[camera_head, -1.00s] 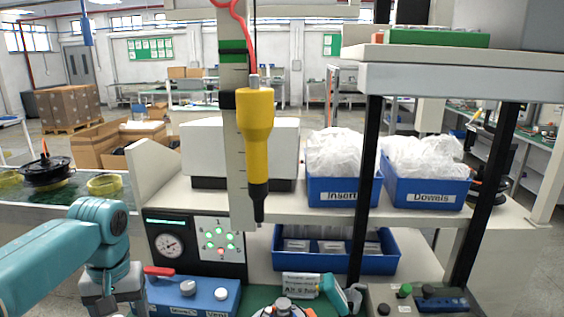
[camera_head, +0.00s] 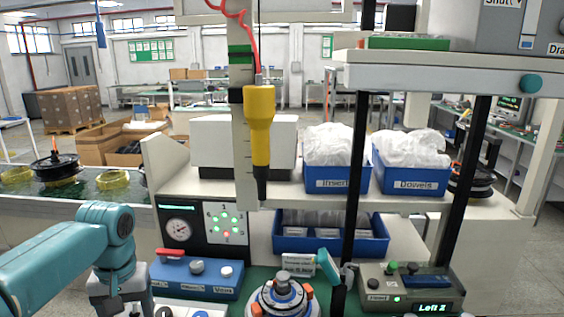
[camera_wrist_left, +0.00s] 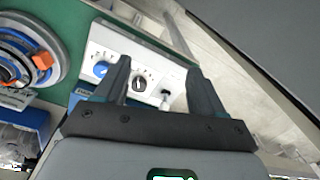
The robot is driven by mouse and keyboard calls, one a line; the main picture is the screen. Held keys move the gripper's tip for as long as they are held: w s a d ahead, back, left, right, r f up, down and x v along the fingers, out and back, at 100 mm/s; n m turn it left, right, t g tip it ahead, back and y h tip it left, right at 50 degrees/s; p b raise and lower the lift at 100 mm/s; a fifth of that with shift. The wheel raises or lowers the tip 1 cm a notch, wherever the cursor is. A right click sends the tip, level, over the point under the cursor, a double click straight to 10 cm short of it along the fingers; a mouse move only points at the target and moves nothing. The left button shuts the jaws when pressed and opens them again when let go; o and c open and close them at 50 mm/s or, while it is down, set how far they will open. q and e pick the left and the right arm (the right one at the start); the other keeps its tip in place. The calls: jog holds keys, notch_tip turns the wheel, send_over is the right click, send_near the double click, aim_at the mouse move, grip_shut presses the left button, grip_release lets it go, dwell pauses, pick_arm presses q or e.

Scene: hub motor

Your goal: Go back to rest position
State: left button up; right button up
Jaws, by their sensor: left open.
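My left arm (camera_head: 75,258) comes in from the left in the head view, with its wrist at the bottom edge and its fingertips out of frame. In the left wrist view my left gripper (camera_wrist_left: 160,82) has its two dark fingers spread apart with nothing between them. Beyond them is a white panel (camera_wrist_left: 140,57) with a blue knob and a black knob. The round hub motor fixture (camera_head: 284,298) stands on the green mat, and part of it shows at the left of the wrist view (camera_wrist_left: 25,55). My right gripper is not in view.
A yellow screwdriver (camera_head: 259,125) hangs over the bench. A blue control box (camera_head: 197,278) and a grey box (camera_head: 410,288) flank the fixture. Blue bins labelled Inserts (camera_head: 333,183) and Dowels (camera_head: 415,184) stand on the shelf. Dark posts (camera_head: 356,190) hold an upper shelf.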

pick_arm(q)
jog(key=s+d+f+m+h, duration=0.15)
jog(key=d+f, duration=0.45)
jog(key=f, duration=0.7)
jog(key=s+d+f+m+h, duration=0.1)
jog(key=s+d+f+h, duration=0.3)
jog(key=f, duration=1)
jog(key=s+d+f, duration=0.3)
jog(key=s+f, duration=0.2)
jog(key=s, duration=0.3)
jog(key=s+d+f+n, duration=0.1)
jog(key=s+d+f, duration=0.2)
jog(key=s+f, duration=0.2)
jog(key=s+y, duration=0.1)
jog(key=s, duration=0.2)
jog(key=shift+d+f, duration=0.3)
jog(key=shift+d, duration=0.1)
